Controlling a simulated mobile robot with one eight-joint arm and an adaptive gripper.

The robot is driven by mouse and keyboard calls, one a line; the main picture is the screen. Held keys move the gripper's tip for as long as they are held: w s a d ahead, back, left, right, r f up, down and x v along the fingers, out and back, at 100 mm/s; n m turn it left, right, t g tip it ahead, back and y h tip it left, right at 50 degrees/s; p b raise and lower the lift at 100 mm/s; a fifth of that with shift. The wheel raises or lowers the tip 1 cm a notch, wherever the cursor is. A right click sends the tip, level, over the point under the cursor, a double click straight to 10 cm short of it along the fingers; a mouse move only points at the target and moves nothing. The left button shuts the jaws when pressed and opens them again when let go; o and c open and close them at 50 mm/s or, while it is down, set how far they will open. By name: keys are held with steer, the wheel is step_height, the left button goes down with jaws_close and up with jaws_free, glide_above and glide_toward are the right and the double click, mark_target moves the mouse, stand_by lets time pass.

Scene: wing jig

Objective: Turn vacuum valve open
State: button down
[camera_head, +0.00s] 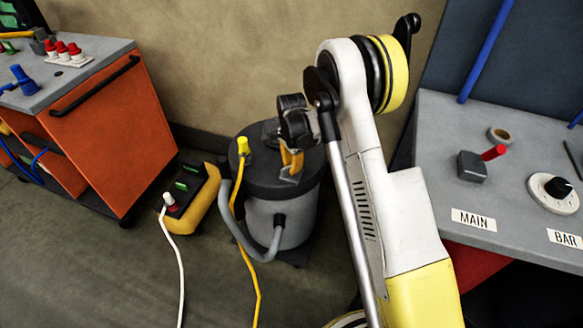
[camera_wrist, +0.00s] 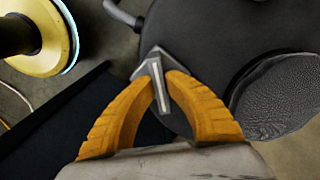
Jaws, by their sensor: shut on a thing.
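A dark grey valve block (camera_head: 473,167) with a red lever (camera_head: 494,152) stands on the right bench, behind a white MAIN label (camera_head: 474,220). The lever points up and to the right. My gripper (camera_head: 291,172) hangs over the dark lid of a shop vacuum (camera_head: 277,213), left of my arm and well away from the valve block. In the wrist view its orange fingers (camera_wrist: 160,80) are closed together on a small angular grey piece (camera_wrist: 150,64) with a pale strip. What this piece is cannot be told. The valve is not visible in the wrist view.
A round dial (camera_head: 553,193) by a BAR label (camera_head: 565,239) and a tape ring (camera_head: 500,135) lie on the right bench (camera_head: 437,125). A yellow box (camera_head: 191,197) with cables sits on the floor. An orange cabinet (camera_head: 115,135) stands at left. My arm rises before the right bench.

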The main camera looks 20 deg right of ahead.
steer(key=n, duration=0.3)
steer(key=shift+n, duration=2.3)
steer(key=c, duration=1.4)
jaws_free()
steer(key=shift+c, duration=0.2)
step_height(320, 180, up, 12)
